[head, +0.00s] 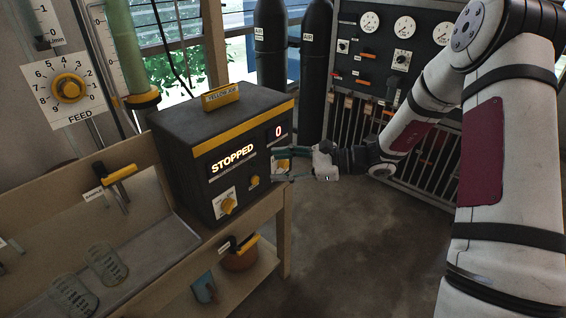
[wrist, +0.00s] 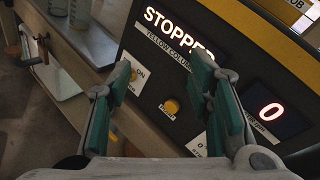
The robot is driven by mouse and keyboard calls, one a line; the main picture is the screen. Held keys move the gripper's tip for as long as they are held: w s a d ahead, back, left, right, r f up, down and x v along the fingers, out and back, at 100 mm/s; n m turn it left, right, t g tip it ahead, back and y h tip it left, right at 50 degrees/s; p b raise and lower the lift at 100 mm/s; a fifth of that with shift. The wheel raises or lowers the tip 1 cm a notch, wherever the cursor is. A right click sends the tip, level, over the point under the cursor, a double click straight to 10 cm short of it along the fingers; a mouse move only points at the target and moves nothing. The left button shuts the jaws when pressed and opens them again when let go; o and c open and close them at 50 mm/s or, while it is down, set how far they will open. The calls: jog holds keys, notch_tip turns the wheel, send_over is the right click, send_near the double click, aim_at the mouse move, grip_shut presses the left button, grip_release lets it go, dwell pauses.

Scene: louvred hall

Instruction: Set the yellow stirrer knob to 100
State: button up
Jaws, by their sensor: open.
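The dark control box (head: 180,145) with yellow trim, labelled YELLOW JOB on top, shows STOPPED and a red 0 (head: 279,131). The red 0 also shows in the wrist view (wrist: 271,112). The stirrer knob (head: 282,164) is a small yellow patch at the box's right side, mostly covered by my gripper (head: 290,168). In the wrist view, my gripper (wrist: 163,75) is open, its green-padded fingers spread before the panel. A white scale plate with a 0 (wrist: 199,146) is partly behind the right finger; no knob is clear there.
A yellow knob (head: 229,205) on a white plate and a small yellow button (head: 254,181) sit lower on the box's front. A FEED dial (head: 69,88) is on the left wall. Black AIR cylinders (head: 271,45) stand behind. Floor right of the bench is clear.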

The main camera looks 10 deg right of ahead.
jog(key=w+d+f+m+t, duration=0.4)
jog(key=f, duration=0.1)
jog(key=m+t+h, duration=0.4)
jog(key=m+t, duration=0.1)
jog(key=m, duration=0.2)
send_near(287, 166)
jog(key=b+x, duration=0.3)
jog(key=x, duration=0.5)
jog(key=shift+w+a+r, duration=0.1)
jog(key=shift+w+a, duration=0.05)
jog(key=shift+a, duration=0.1)
jog(key=shift+w+a+r, duration=0.1)
jog(key=shift+w+a, duration=0.2)
jog(key=shift+w, duration=0.15)
grip_shut()
